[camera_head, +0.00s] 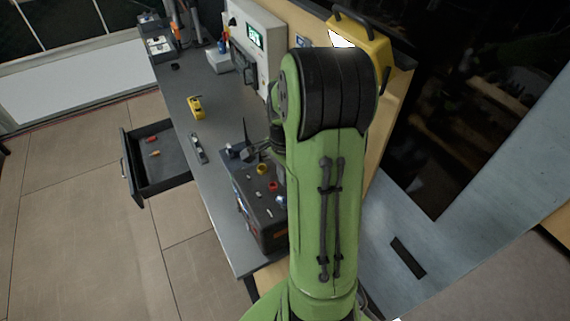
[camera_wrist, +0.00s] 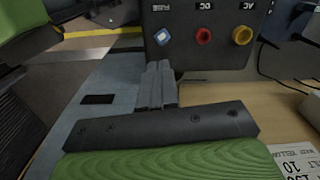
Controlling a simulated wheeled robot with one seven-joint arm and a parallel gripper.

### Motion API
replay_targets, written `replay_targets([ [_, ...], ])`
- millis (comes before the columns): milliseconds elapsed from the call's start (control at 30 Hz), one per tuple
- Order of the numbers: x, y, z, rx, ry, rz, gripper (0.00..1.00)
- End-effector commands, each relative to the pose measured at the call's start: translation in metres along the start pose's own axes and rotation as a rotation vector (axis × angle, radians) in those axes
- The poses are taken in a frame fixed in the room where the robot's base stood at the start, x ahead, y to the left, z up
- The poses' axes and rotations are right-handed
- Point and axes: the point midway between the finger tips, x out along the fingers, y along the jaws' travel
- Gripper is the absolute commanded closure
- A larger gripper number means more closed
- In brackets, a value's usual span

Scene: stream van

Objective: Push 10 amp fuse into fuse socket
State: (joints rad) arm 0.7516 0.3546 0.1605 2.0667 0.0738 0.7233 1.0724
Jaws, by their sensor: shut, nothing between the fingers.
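A dark panel (camera_wrist: 210,60) fills the upper part of the wrist view, with labels reading FUSE, DC and AC, upside down. Beside the FUSE label is a small blue-and-white, diamond-shaped piece (camera_wrist: 161,37) at the fuse socket. I cannot tell whether it is the fuse or how deep it sits. My gripper (camera_wrist: 159,66) is shut and empty, its fingertips just below that piece in the picture, seemingly apart from it. In the head view the panel belongs to a dark box (camera_head: 262,215) on the bench, and the blue-white piece (camera_head: 281,201) shows beside my arm. My gripper is hidden there.
A red knob (camera_wrist: 203,36) and a yellow knob (camera_wrist: 242,35) sit to the right of the fuse position. The grey bench (camera_head: 195,135) holds a yellow tool (camera_head: 196,107). An open drawer (camera_head: 160,170) juts out at left. A printed sheet (camera_wrist: 298,160) lies at lower right.

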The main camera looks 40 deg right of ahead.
Motion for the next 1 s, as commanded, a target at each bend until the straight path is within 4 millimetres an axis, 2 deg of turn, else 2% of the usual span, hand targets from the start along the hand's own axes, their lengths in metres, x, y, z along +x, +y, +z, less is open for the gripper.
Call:
replay_targets([
  [33, 0.011, 0.0, 0.0, -0.001, 0.0, 0.001, 1.0],
  [300, 0.053, 0.0, 0.001, -0.005, -0.001, 0.001, 1.0],
  [400, 0.063, 0.0, 0.001, -0.007, -0.001, 0.0, 1.0],
  [1000, 0.066, 0.0, 0.001, -0.007, 0.0, 0.0, 1.0],
])
